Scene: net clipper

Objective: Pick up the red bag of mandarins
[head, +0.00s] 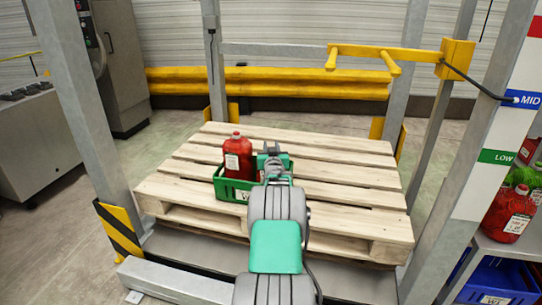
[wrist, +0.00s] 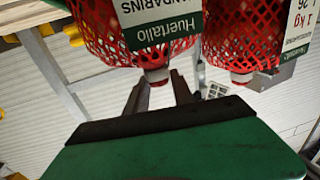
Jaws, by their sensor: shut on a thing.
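A red mesh bag of mandarins (wrist: 95,30) with a white and green label hangs into the top of the wrist view, which appears upside down. My gripper (wrist: 158,88) has its two fingers on either side of this bag's narrow neck and is shut on it. In the head view my gripper (head: 273,160) is over the right part of a green crate (head: 234,187), and the held bag is hidden behind it. A second red bag (head: 238,157) stands upright in the crate, left of my gripper. It also shows right of the fingers in the wrist view (wrist: 240,40).
The crate sits on a wooden pallet (head: 345,173) inside a grey metal frame (head: 85,115). A yellow bar (head: 360,51) juts in at upper right. More bags (head: 512,212) lie on a shelf at right, above a blue crate (head: 512,278). The pallet's right side is clear.

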